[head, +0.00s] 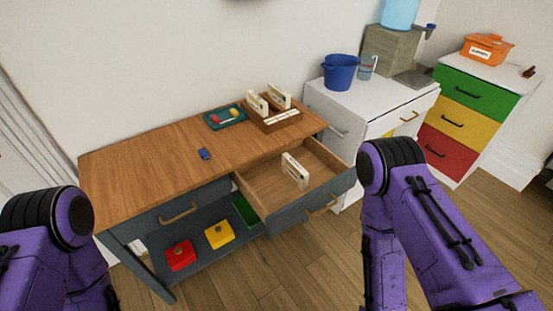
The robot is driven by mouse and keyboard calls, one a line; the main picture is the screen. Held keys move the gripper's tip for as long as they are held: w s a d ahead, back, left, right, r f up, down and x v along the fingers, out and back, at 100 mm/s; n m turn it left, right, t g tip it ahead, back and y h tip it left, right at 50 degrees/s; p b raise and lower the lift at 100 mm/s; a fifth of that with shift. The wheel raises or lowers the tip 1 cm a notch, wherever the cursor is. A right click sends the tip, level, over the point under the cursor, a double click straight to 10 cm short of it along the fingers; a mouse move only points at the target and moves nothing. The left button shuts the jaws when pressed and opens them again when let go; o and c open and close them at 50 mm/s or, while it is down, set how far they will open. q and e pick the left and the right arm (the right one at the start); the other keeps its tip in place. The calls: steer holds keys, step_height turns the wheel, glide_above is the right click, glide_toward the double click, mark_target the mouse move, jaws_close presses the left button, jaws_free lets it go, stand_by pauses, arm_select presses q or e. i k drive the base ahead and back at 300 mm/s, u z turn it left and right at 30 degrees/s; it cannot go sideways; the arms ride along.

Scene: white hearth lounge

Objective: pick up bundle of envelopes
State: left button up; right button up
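A cream bundle (295,171), which looks like banded envelopes, stands on edge inside the open drawer (269,188) of the wood-topped table. Two similar bundles stand upright in a wooden organizer (273,123) on the tabletop, one at the left (257,103) and one at the right (279,95). The print on them is too small to read. My purple arms show at the lower left and lower right, but neither gripper is in the picture. Nothing is seen touching the bundles.
A teal tray (225,117) and a small blue item (204,154) lie on the tabletop (140,167). Red (180,256) and yellow (219,235) boxes sit on the lower shelf. A white cabinet (374,100) with a blue bucket (340,72) stands at right. Floor in front is clear.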

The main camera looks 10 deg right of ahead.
mark_target(293, 171)
steer(key=z, duration=0.4)
steer(key=i, duration=0.7)
steer(key=z, duration=0.55)
